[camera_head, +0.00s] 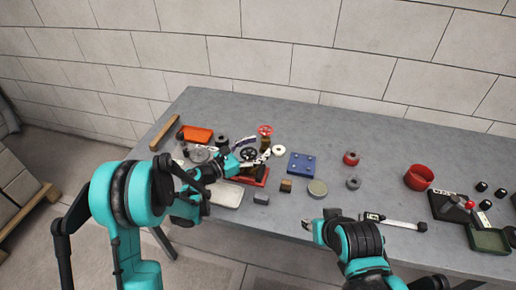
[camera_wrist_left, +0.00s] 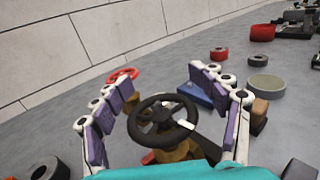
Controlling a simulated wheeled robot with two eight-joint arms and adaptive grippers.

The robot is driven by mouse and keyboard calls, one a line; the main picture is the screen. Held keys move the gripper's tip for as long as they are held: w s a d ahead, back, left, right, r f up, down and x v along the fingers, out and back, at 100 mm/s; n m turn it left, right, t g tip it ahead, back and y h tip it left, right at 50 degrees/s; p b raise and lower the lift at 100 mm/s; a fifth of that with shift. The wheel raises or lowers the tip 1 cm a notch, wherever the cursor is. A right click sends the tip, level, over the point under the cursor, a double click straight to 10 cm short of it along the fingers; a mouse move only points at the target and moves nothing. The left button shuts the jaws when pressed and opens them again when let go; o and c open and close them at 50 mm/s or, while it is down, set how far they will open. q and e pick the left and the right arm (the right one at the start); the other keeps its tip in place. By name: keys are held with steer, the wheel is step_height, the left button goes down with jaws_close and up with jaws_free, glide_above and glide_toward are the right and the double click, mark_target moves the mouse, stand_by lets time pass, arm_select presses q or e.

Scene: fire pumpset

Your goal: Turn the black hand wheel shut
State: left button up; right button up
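The black hand wheel (camera_head: 248,154) sits on a small valve on a red base (camera_head: 262,178), left of the table's middle. In the left wrist view the hand wheel (camera_wrist_left: 163,118) shows its rim, spokes and hub, with a brass-coloured body below it. My left gripper (camera_head: 252,153) is at the wheel. In the left wrist view its purple-padded fingers (camera_wrist_left: 165,112) stand apart, one on each side of the wheel. There is a gap at the right rim; contact on the left is unclear. My right gripper (camera_head: 322,230) is low over the table's front edge, away from the wheel; its opening is unclear.
A red hand wheel (camera_head: 265,130) stands just behind. A blue plate (camera_head: 301,164), a grey-green disc (camera_head: 317,188) and a small brown block (camera_head: 286,186) lie to the right. An orange tray (camera_head: 197,134) is at the left. The back middle of the table is clear.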

arm_select(q)
step_height(320, 180, up, 10)
steer(key=shift+f, duration=0.2)
